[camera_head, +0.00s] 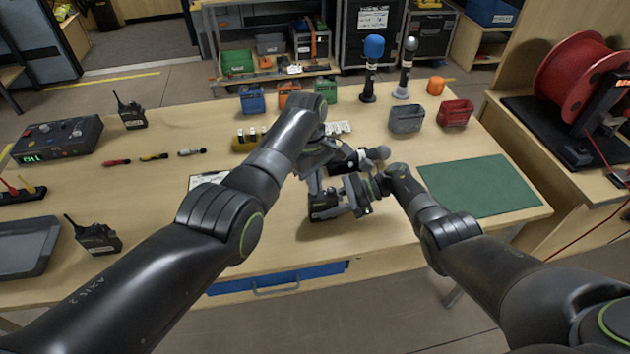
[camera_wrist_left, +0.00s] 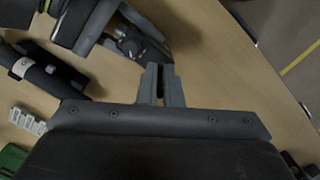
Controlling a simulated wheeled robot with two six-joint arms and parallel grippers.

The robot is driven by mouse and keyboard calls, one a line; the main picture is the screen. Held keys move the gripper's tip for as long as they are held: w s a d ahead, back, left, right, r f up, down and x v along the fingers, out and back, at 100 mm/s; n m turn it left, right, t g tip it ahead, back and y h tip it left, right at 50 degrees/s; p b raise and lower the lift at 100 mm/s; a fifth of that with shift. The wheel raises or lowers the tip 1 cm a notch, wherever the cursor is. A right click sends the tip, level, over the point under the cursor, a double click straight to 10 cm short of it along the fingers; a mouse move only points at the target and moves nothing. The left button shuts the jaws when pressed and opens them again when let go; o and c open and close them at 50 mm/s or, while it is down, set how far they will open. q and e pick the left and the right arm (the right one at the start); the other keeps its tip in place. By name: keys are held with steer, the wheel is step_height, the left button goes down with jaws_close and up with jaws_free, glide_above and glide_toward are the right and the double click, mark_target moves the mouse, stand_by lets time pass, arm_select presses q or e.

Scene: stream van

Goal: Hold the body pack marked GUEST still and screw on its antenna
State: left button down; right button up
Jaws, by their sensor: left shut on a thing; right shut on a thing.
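A dark body pack (camera_head: 324,213) is held above the front middle of the table; its GUEST marking is not readable. My right gripper (camera_head: 340,208) reaches in from the right and is shut on the pack. My left gripper (camera_head: 316,184) comes down from above, its fingertips close to the pack's top. In the left wrist view its fingers (camera_wrist_left: 161,84) are nearly together on a thin dark piece, apparently the antenna, mostly hidden between them. The pack's dark end (camera_wrist_left: 138,42) shows just beyond the fingertips. Whether antenna and pack touch cannot be told.
Other radios with antennas stand at the left (camera_head: 132,115) and front left (camera_head: 95,237). A microphone (camera_head: 378,153) lies close behind my grippers. Small bins (camera_head: 406,120), upright microphones (camera_head: 370,80) and a green mat (camera_head: 478,187) lie beyond and to the right.

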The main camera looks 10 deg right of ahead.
arm_select(q)
steer(key=shift+m, duration=0.4)
steer(key=m, duration=0.3)
steer(key=shift+m+y, duration=0.3)
steer(key=shift+m, duration=0.1)
steer(key=c, duration=1.7)
jaws_free()
steer(key=n, duration=0.4)
